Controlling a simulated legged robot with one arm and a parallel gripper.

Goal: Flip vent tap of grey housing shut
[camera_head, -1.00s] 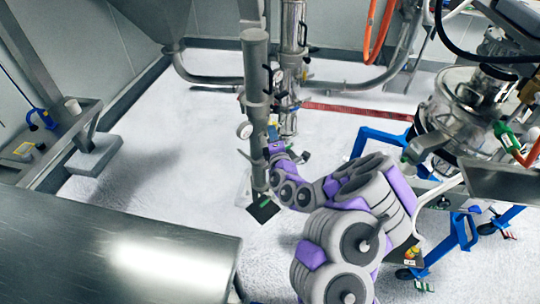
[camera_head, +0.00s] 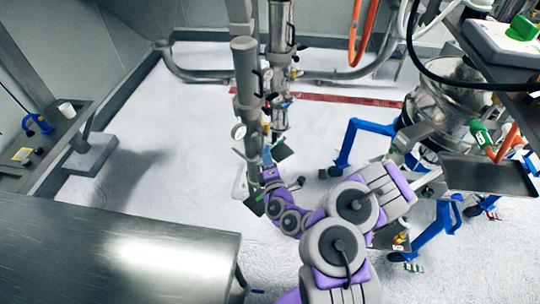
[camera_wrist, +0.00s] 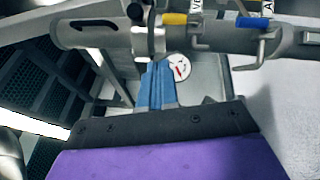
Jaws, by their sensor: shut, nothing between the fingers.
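The grey housing (camera_head: 247,75) is an upright grey cylinder in the middle of the head view. It crosses the top of the wrist view as a grey tube (camera_wrist: 100,34). In the head view my gripper (camera_head: 267,154) is small and partly hidden beside the housing.
A round gauge (camera_wrist: 179,66) is right behind my fingertips. A blue-tagged handle (camera_wrist: 262,48) is further right on the tube. A second metal column (camera_head: 280,65) stands close behind the housing. A blue-framed sifter (camera_head: 440,110) is at right, a steel table (camera_head: 120,250) at front left.

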